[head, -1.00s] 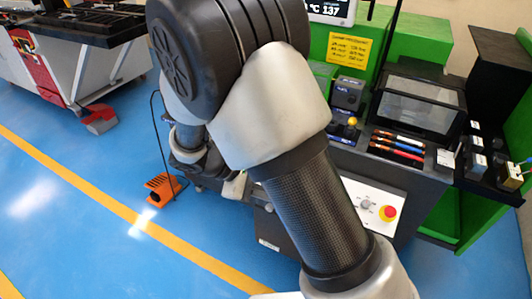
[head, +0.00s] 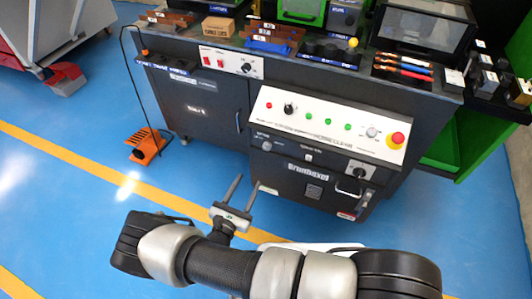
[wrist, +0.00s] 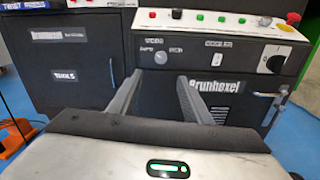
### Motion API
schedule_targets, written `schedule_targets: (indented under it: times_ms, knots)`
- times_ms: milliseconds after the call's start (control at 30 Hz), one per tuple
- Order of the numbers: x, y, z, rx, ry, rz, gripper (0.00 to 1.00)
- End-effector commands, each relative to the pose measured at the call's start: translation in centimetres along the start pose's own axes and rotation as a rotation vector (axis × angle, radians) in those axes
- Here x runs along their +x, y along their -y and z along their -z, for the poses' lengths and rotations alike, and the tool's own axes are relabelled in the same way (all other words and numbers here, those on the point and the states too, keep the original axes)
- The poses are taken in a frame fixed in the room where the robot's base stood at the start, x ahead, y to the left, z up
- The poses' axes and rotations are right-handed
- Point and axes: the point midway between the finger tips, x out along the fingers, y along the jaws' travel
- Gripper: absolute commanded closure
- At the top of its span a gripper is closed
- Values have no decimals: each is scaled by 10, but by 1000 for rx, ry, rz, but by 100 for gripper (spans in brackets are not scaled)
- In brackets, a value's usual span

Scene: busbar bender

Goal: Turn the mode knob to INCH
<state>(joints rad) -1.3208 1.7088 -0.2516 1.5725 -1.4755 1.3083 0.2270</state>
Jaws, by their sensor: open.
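My gripper (head: 248,181) is open and empty, with its fingers pointing at the machine's dark front, a clear gap short of it. In the wrist view both fingers (wrist: 160,78) stand apart. A small round grey knob (wrist: 160,58) shows between and just above their tips, with small labels around it; it also shows in the head view (head: 266,146). It looks like the mode knob, but the labels are too blurred to be sure, and its setting cannot be read. A black knob (head: 289,108) sits on the white sloped panel (head: 312,101) above.
A red emergency button (head: 397,139) and a grey knob (head: 372,132) are at the panel's right. A black rotary switch (wrist: 276,62) and a handle (head: 350,188) are on the right of the front. An orange foot pedal (head: 146,145) stands on the open blue floor.

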Motion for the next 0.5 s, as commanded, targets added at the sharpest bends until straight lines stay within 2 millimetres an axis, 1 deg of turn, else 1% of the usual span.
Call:
schedule_targets:
  times_ms: [33, 500]
  knots:
    - [10, 2, 0, 0, 2, 4, 55]
    - [112, 3, 2, 1, 1, 8, 55]
